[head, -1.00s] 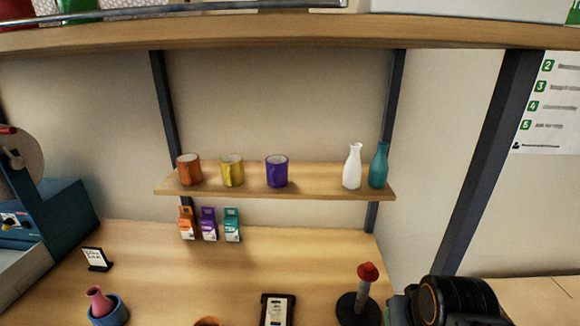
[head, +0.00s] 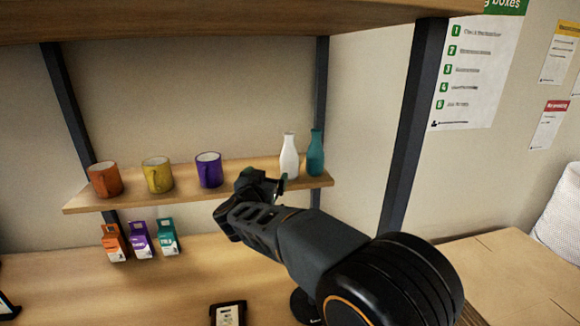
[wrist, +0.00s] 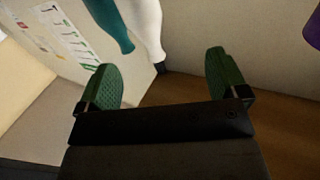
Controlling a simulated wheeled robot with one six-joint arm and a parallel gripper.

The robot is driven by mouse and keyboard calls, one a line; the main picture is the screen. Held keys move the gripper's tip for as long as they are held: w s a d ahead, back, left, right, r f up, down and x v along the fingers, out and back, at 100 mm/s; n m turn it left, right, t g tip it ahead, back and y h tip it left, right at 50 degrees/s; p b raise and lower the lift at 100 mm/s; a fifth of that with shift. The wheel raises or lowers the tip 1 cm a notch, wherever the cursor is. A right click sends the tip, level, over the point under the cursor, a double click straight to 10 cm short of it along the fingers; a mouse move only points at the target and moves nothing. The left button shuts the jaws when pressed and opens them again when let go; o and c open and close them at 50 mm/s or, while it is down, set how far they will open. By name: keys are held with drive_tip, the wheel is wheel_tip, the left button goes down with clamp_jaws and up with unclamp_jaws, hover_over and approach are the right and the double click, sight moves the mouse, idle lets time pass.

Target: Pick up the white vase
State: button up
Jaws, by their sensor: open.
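The white vase (head: 289,157) stands upright on the small wall shelf (head: 75,205), just left of the teal vase. My gripper (head: 265,182) is in front of the shelf, a little left of and below the white vase. In the wrist view my gripper (wrist: 168,78) has its two green pads wide apart with nothing between them.
The teal vase (head: 315,154) stands close on the right of the white vase. A purple mug (head: 208,170), a yellow mug (head: 158,175) and an orange mug (head: 105,180) stand to the left. A dark post (head: 321,95) is behind the vases. A shelf board (head: 200,22) hangs above.

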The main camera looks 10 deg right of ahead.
sight(285, 167)
drive_tip(key=w+d+h, duration=0.1)
drive_tip(key=w+d, duration=0.1)
drive_tip(key=w+d+f+m+g+h+p, duration=0.1)
drive_tip(key=w, duration=0.1)
drive_tip(key=w+d+f+g, duration=0.1)
drive_tip(key=w+d, duration=0.1)
drive_tip(key=shift+w+d+m+h+p, duration=0.2)
drive_tip(key=shift+d+m+h+p, duration=0.1)
drive_tip(key=shift+d+h+p, duration=0.1)
drive_tip(key=shift+p+x, duration=1.05)
drive_tip(key=shift+x, duration=1.45)
drive_tip(key=shift+w+a+r, duration=0.1)
drive_tip(key=shift+a, duration=0.1)
drive_tip(key=c, duration=1.1)
